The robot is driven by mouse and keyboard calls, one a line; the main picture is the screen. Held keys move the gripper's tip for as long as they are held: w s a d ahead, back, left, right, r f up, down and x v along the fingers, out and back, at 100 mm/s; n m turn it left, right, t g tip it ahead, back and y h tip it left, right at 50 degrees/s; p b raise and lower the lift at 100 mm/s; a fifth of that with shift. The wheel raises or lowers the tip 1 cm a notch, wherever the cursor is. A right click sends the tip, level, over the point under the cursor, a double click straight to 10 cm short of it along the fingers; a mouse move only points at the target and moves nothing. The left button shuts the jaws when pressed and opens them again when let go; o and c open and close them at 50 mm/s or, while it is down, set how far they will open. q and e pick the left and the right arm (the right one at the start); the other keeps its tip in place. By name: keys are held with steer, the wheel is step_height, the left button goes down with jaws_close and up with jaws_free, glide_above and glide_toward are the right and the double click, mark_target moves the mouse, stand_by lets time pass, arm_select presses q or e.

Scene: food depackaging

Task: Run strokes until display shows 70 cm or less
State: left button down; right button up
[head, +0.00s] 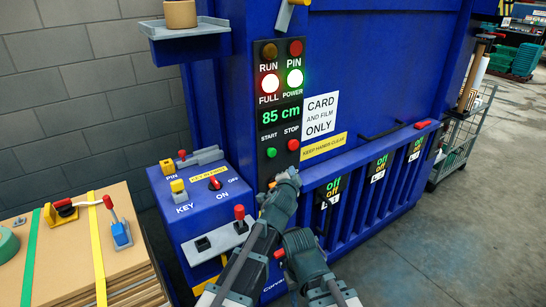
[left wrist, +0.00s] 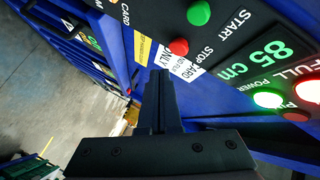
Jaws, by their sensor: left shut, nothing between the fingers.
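The green-lit display (head: 281,115) on the black control panel reads 85 cm; it also reads 85 cm in the left wrist view (left wrist: 257,60). Below it sit the green START button (head: 271,153) and the red STOP button (head: 293,145). The FULL lamp (head: 269,84) and POWER lamp (head: 294,78) are lit; RUN and PIN look dim. My left gripper (head: 287,175) is shut and empty just below the buttons, apart from START (left wrist: 199,13) and STOP (left wrist: 179,47) in the left wrist view. My right gripper (head: 291,240) is lower, its fingers unclear.
A blue side box (head: 218,215) carries a red ON/OFF switch (head: 214,182), a yellow key piece and a red-knobbed lever (head: 239,212). Strapped cardboard (head: 80,240) lies at left. Blue slats with off labels stand right of my arms.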

mark_target(271, 152)
stand_by(0.3)
arm_select(q)
steer(key=w+a, duration=0.5)
steer(key=w, duration=0.2)
stand_by(0.3)
steer(key=shift+w+a, duration=0.2)
stand_by(1.9)
steer(key=shift+w+a, duration=0.15)
steer(key=shift+w, duration=0.1)
